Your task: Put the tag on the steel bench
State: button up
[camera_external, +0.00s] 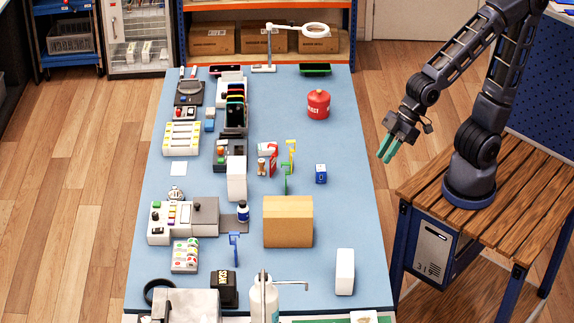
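My gripper (388,149) hangs in the air just right of the long blue-topped bench (342,205). Its two teal fingers point down and look slightly apart, with nothing seen between them. I cannot make out for certain which small item is the tag. No bare steel bench top is clearly seen; the long bench shows a blue surface.
A cardboard box (288,222), a white upright box (344,271) and a red canister (318,104) stand on the bench. Devices crowd its left side. A lamp (264,55) stands at the back. The bench's right strip is mostly clear. My arm stands on a wooden-slatted cart (520,205).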

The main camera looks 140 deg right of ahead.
jog(key=w+d+f+m+h, duration=0.2)
jog(key=w+d+f, duration=0.15)
jog(key=d, duration=0.45)
jog(key=m+g+h, duration=0.2)
jog(key=m+h, duration=0.5)
jog(key=h, duration=0.2)
send_near(275, 145)
jog(key=shift+x, duration=4.6)
grip_shut()
